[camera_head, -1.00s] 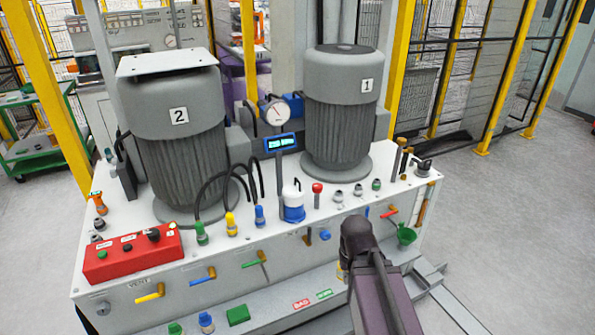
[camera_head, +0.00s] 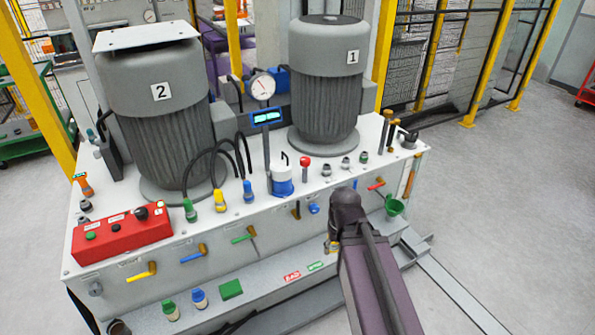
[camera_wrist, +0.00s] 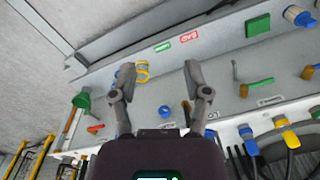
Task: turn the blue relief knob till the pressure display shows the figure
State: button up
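The blue relief knob (camera_head: 314,208) is on the front panel of the white power unit. In the wrist view the blue knob (camera_wrist: 165,112) shows between the lower parts of my gripper's fingers. My gripper (camera_wrist: 160,72) is open, with a wide empty gap between its fingertips, and I see no contact with the knob. In the head view my dark arm is just right of the knob and the fingers are hidden.
A red-knobbed stem (camera_head: 305,163) and a blue-and-white canister (camera_head: 282,180) stand on top. A yellow ring-like part (camera_wrist: 142,72) is near the left finger. Open floor lies at the right.

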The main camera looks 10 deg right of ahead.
jog(key=shift+o, duration=0.7)
jog(key=w+a+f+n+t+y+b, duration=0.2)
jog(key=w+f+b, duration=0.3)
jog(key=f+b, duration=0.3)
jog(key=shift+w+a+t+y+b, duration=0.4)
jog(key=shift+a+y+b, duration=0.35)
jog(key=shift+y, duration=0.15)
jog(key=m+t+y+b, duration=0.1)
jog(key=t+y+b, duration=0.2)
jog(key=t+b, duration=1.7)
send_near(316, 210)
jog(key=s+d+r+g+b, duration=0.3)
jog(key=s+r+g+b, duration=0.15)
jog(key=g+b, duration=0.25)
jog(key=shift+w+a+r, duration=0.1)
jog(key=shift+w+r, duration=0.1)
jog(key=shift+w, duration=0.25)
jog(key=shift+w, duration=0.1)
jog(key=x, duration=1.3)
jog(key=shift+w+a+r, duration=0.15)
jog(key=shift+w+r, duration=0.1)
jog(key=shift+w, duration=0.05)
jog(key=c, duration=1.1)
